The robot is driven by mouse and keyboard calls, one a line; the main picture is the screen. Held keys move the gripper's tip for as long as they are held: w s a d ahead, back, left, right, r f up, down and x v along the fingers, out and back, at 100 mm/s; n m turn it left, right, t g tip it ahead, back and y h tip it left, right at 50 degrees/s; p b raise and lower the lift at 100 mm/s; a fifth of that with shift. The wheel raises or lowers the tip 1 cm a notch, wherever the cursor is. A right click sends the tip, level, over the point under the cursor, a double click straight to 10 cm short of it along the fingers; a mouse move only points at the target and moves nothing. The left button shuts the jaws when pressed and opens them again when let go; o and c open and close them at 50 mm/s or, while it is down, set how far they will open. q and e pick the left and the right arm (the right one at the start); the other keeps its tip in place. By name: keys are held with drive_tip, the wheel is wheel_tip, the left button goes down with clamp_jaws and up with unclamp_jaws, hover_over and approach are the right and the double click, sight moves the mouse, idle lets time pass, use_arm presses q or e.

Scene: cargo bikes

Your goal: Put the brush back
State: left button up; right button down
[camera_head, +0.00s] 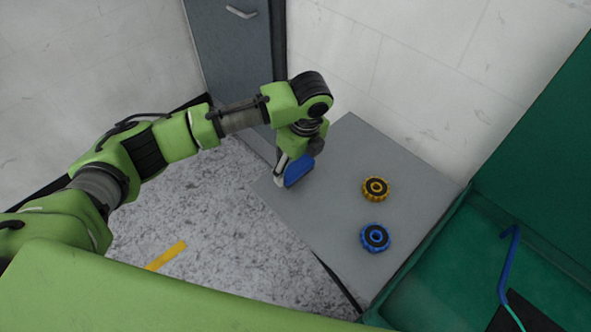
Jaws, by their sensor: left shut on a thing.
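My left gripper (283,165) reaches in from the left over the far left edge of a grey table top (335,215). It is shut on a blue thing (298,171), which I take to be the brush; the wrist and fingers hide part of it. The blue thing hangs tilted below the wrist, at or just above the table's surface; I cannot tell whether it touches. My right gripper is not in view.
A yellow gear-like wheel (375,189) and a blue one (375,238) lie on the table's right half. A green structure (455,265) with a blue hooked tube (508,262) borders the table on the right. A grey cabinet (232,60) stands behind.

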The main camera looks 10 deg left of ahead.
sight(296, 174)
use_arm(q)
drive_tip(key=shift+f, duration=1.6)
drive_tip(key=shift+f, duration=0.1)
drive_tip(key=o, duration=1)
drive_tip(key=shift+r, duration=0.45)
drive_tip(key=r, duration=0.3)
drive_tip(key=d+r+b, duration=0.1)
drive_tip(key=r, duration=0.3)
drive_tip(key=s+r, duration=0.1)
drive_tip(key=r, duration=0.3)
drive_tip(key=shift+d+r+b, duration=0.15)
drive_tip(key=shift+d+b, duration=0.05)
drive_tip(key=shift+b, duration=0.2)
